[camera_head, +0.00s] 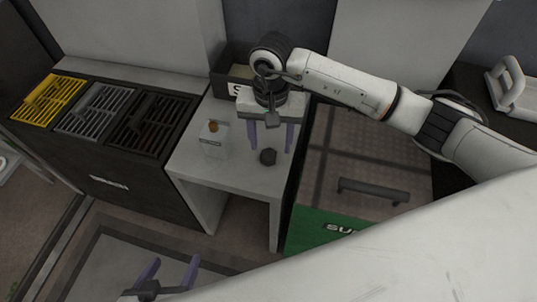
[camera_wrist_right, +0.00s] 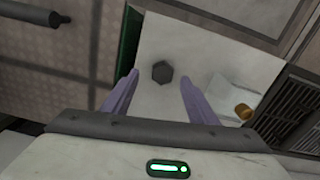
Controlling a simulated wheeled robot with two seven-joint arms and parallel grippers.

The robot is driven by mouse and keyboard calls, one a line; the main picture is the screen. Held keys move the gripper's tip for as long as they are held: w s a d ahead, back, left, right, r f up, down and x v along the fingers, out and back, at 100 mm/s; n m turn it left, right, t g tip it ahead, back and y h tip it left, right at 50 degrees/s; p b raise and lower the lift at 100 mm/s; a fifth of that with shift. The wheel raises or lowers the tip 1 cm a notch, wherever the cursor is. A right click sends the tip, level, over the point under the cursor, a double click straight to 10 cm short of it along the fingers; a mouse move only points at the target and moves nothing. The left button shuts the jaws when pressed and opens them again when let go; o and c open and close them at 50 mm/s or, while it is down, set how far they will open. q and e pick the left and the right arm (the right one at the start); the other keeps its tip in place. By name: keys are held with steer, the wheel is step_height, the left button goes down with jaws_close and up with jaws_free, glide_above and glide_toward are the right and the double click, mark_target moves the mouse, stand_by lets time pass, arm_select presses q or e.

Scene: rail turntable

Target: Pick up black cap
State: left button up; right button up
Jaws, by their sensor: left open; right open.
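The black cap (camera_head: 267,156) lies on the small white table (camera_head: 232,168). My left gripper (camera_head: 172,268) is at the bottom of the head view, open and empty, away from the table.
A clear container with an orange top (camera_head: 214,139) stands left of the cap. A dark bin unit (camera_head: 118,187) with yellow, grey and black grilles adjoins the table's left. A green-fronted box (camera_head: 320,230) with a handle is at right. A dark tray (camera_head: 222,84) sits behind.

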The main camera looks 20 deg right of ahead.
steer(key=f, duration=0.4)
steer(key=shift+w+a+f, duration=0.15)
steer(key=shift+a+f, duration=0.05)
steer(key=shift+f, duration=0.55)
steer(key=shift+w, duration=0.1)
steer(key=c, duration=1.2)
step_height(320, 180, up, 10)
step_height(320, 180, up, 10)
steer(key=f+n+p, duration=0.1)
steer(key=n+p, duration=0.2)
steer(key=p, duration=0.1)
glide_above(268, 156)
steer(key=s+d, duration=0.4)
arm_select(q)
steer(key=r, duration=0.1)
steer(key=r+p, duration=0.1)
steer(key=r, duration=0.1)
steer(key=r+p, duration=0.1)
steer(key=shift+s+a+r, duration=0.1)
steer(key=shift+a+r, duration=0.1)
steer(key=shift+a, duration=0.05)
arm_select(e)
steer(key=s+d+r+n, duration=0.2)
steer(key=s+r, duration=0.4)
steer(key=shift+s+d, duration=0.2)
steer(key=shift+d, duration=0.1)
